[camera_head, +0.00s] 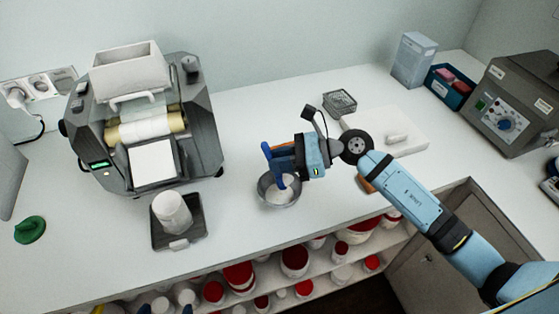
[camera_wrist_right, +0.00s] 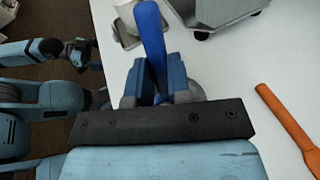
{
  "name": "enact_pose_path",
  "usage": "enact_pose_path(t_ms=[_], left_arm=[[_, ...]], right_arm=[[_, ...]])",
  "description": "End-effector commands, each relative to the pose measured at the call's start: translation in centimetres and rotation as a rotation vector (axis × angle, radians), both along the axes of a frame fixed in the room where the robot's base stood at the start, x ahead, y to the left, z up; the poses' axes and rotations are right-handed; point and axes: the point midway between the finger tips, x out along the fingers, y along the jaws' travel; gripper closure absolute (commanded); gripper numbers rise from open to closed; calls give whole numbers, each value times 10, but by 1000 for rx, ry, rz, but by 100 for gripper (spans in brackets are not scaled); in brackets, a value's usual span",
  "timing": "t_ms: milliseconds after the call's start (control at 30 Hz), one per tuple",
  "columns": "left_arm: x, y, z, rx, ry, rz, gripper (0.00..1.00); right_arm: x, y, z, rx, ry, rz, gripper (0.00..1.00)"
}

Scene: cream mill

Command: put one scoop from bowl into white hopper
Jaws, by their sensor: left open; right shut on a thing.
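The steel bowl (camera_head: 266,194) stands on the counter with white contents inside. My right gripper (camera_head: 280,163) is over the bowl, shut on a blue scoop (camera_wrist_right: 152,35). The scoop's lower end seems to reach down into the bowl; its tip is hard to make out. In the right wrist view the gripper's fingers (camera_wrist_right: 155,85) clasp the scoop and hide most of the bowl. The white hopper (camera_head: 128,70) sits on top of the grey mill (camera_head: 200,130) at the left; its inside is barely visible. Two dark blue tips at the bottom edge appear to be my left gripper (camera_head: 165,309), open and apart from everything.
A white cylindrical container (camera_head: 172,212) stands on a dark tray (camera_head: 161,236) between mill and front edge. An orange utensil (camera_wrist_right: 285,122) lies right of the bowl. Counter between mill and bowl is clear.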

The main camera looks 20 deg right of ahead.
Motion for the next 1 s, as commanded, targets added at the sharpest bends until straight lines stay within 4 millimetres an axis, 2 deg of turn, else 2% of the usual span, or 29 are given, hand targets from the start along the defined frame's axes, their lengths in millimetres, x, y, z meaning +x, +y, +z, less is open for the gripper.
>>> enact_pose_path(t_ms=[100, 467, 1000], left_arm=[[0, 0, 8, 0, 0, 0, 3], [0, 0, 23, 0, 1, 0, 3], [0, 0, 23, 0, 1, 0, 3]], right_arm=[[0, 0, 12, 0, -1, 0, 100], [0, 0, 35, 0, -1, 0, 100], [0, 0, 36, 0, 0, 0, 100]])
